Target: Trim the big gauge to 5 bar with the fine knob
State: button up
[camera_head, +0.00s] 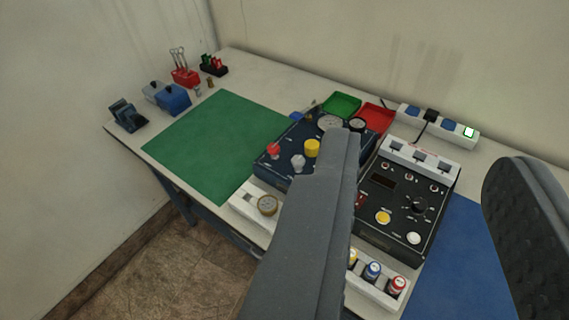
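A dark blue panel box (270,170) stands mid-table. It carries a red knob (273,149), a yellow knob (311,148) and a pale grey knob (298,162). I cannot tell which is the fine knob. A large round gauge (329,122) sits at its back, and a smaller dark-rimmed gauge (357,124) is to its right. The needle and reading are too small to make out. My gripper (430,155) is open and empty, its fingers wide apart. The left finger crosses above the panel and hides its right part. Nothing is touched.
A black control unit (376,217) stands right of the panel. Green (342,105) and red (377,116) trays and a power strip (437,125) are behind. The green mat (215,140) is clear.

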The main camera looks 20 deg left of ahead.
aim_at(298, 161)
jog(key=z, duration=0.1)
jog(key=i, duration=0.9)
jog(key=u, duration=0.05)
